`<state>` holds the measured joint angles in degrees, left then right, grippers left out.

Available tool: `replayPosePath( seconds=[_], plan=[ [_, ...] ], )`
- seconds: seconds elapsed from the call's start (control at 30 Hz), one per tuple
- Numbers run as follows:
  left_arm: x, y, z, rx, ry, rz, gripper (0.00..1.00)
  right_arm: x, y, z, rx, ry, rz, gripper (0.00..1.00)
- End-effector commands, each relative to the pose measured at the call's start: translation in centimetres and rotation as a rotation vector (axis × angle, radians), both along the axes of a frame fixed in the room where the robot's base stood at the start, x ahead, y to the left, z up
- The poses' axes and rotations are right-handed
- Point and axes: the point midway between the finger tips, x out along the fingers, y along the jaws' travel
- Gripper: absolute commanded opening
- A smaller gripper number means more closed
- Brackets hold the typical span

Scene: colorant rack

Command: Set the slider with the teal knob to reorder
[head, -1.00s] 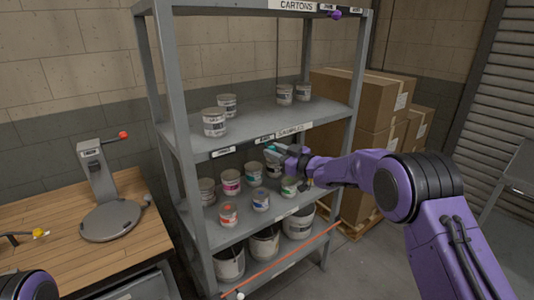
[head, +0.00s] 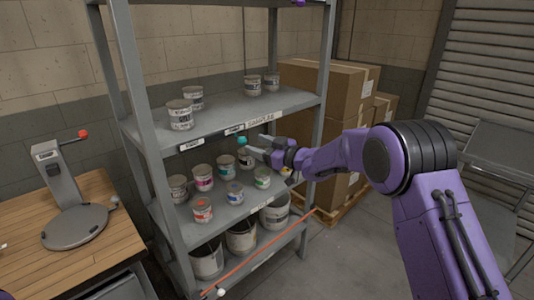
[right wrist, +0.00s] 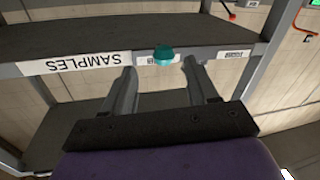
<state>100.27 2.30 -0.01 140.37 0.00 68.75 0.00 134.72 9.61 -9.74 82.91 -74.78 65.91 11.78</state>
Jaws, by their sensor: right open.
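A second small label (head: 191,145) is further left. I cannot read either small label. My right gripper (head: 255,147) is at the knob, its arm reaching in from the right. In the right wrist view the picture is upside down; the teal knob (right wrist: 164,56) shows between the tips of the open fingers (right wrist: 160,72), in front of one label. The other label (right wrist: 235,54) is to its right. I cannot tell contact. My left gripper is out of view.
The grey shelf rack (head: 128,90) holds paint cans on several levels. Small cans (head: 203,178) stand on the shelf below my gripper. An orange bar (head: 265,250) crosses the lower front. Cartons (head: 320,95) stand behind right; a wooden bench (head: 100,245) is at left.

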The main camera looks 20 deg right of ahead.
Motion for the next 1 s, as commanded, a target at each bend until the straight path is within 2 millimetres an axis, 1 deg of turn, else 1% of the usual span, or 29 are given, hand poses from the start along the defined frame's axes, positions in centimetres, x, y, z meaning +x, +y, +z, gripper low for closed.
replayPosePath(
  seconds=[0.03, 0.13, 0.2, 0.3, 0.4, 0.8, 0.87, 0.93, 0.97, 1.0],
  plan=[
    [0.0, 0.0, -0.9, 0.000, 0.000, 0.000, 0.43, -1.1, -0.7, -0.4, 0.001, 0.000, -0.002, 0.58],
    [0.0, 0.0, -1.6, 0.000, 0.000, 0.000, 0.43, -2.9, -1.8, -0.4, 0.002, -0.001, -0.002, 0.58],
    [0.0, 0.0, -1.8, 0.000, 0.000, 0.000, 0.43, -3.8, -2.4, -0.3, 0.001, 0.000, -0.001, 0.58],
    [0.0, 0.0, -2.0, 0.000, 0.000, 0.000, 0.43, -4.7, -2.8, -0.2, 0.001, 0.001, 0.000, 0.58],
    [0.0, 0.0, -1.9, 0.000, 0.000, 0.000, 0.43, -4.9, -3.0, -0.1, 0.001, 0.000, 0.000, 0.58],
    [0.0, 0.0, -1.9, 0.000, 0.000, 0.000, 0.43, -4.9, -3.0, -0.1, -0.004, -0.001, 0.000, 0.58],
    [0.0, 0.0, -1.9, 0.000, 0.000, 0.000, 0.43, -4.7, -3.4, 0.1, 0.007, -0.012, -0.024, 0.58],
    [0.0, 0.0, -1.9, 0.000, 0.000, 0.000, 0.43, -4.9, -4.2, -0.7, 0.081, 0.000, -0.098, 0.58],
    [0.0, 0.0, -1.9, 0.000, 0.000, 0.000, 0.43, -5.2, -4.4, -1.5, 0.130, 0.015, -0.145, 0.58],
    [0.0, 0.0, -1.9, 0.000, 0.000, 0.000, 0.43, -5.9, -4.6, -4.2, 0.207, 0.069, -0.221, 0.58]
  ],
)
